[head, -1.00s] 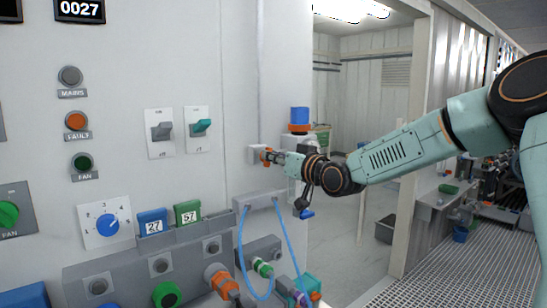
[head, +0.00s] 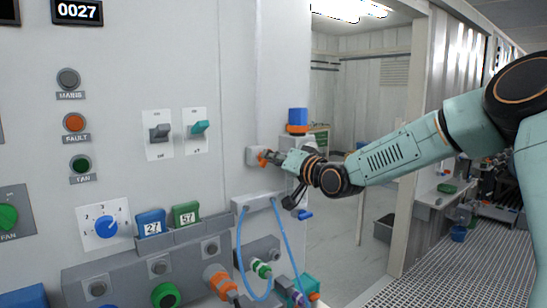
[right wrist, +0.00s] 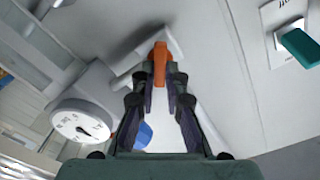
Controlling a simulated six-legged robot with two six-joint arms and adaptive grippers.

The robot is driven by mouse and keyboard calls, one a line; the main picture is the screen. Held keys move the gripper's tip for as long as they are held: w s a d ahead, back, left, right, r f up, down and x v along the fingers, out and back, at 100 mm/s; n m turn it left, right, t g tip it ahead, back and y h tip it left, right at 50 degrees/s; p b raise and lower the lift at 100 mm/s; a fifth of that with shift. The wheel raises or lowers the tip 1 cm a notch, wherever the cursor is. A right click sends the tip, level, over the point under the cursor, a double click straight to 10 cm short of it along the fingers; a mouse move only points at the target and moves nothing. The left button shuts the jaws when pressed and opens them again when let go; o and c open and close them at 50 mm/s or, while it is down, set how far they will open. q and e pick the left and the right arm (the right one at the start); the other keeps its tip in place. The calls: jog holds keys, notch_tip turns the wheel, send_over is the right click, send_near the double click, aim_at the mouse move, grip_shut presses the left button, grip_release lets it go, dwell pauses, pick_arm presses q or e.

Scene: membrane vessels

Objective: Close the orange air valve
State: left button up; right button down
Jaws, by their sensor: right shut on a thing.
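The orange air valve (head: 262,158) is a small orange handle on a light grey block (head: 251,156) fixed to the right part of the wall panel. In the right wrist view the orange handle (right wrist: 160,64) stands between the two dark fingers. My right gripper (head: 270,158) is shut on the handle, and its fingers hide part of it. The right wrist view shows the same gripper (right wrist: 160,84) with the handle reaching past its fingertips. My left gripper is not in view.
A round white dial gauge (right wrist: 82,124) is close beside the gripper. Grey and teal switches (head: 198,128) are on the panel to the left. Blue hoses (head: 240,245) hang from a grey bracket (head: 258,202) below. An open doorway lies behind my right arm.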

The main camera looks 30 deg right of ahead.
jog(key=m, duration=1)
jog(key=shift+d+m+p, duration=0.15)
jog(key=shift+m+p, duration=0.15)
dwell(0.5)
jog(key=c, duration=1.8)
grip_release()
jog(key=o, duration=0.4)
jog(key=shift+w+f, duration=0.2)
jog(key=shift+r, duration=0.1)
